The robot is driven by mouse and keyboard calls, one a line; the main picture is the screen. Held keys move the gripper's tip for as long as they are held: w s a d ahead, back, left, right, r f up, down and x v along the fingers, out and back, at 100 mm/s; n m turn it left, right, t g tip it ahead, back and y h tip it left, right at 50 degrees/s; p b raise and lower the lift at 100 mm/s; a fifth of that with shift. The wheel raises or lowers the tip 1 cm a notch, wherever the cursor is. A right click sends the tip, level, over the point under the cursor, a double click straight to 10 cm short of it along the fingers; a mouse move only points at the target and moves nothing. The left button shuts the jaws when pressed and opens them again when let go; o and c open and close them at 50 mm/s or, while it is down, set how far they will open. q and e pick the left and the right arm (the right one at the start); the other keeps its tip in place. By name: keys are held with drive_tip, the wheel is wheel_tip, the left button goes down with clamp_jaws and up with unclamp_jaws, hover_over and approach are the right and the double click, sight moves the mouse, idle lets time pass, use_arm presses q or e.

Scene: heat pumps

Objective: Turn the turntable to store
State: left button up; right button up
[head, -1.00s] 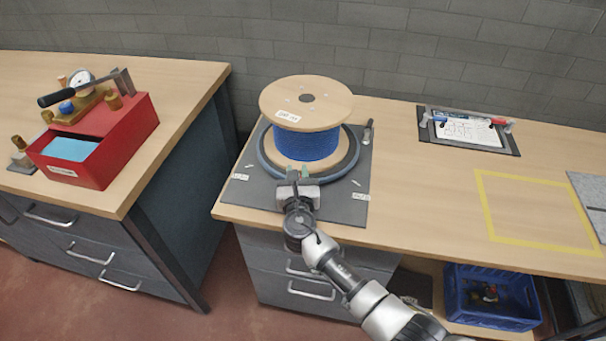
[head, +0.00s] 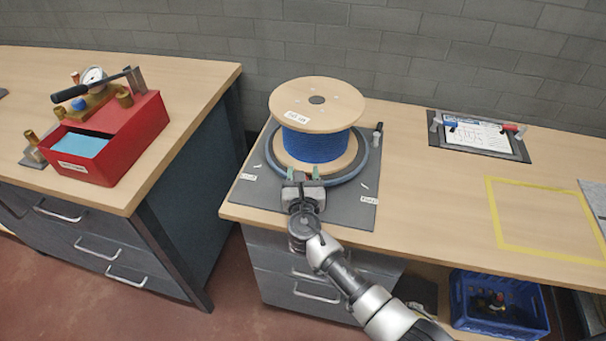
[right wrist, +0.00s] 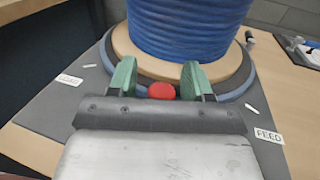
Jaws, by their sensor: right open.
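The turntable (head: 364,165) is a round grey-blue disc on a dark grey base plate (head: 352,213). A large wooden spool (head: 345,112) wound with blue cable stands upright on it. In the right wrist view, a red knob (right wrist: 162,91) sits at the disc's near edge. My right gripper (head: 303,174) is open at the near side of the disc. Its green fingers (right wrist: 158,80) stand on either side of the red knob, with visible gaps. A label reading FEED (right wrist: 268,136) lies on the plate at right; the left label (right wrist: 68,80) is too blurred to read surely. My left gripper is not in view.
A red box (head: 140,125) with a gauge and lever stands on the left bench. A blue crate (head: 500,318) sits below. The bench between is clear.

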drive_tip(key=s, duration=1)
drive_tip(key=shift+s+a, duration=0.2)
drive_tip(key=shift+s, duration=0.2)
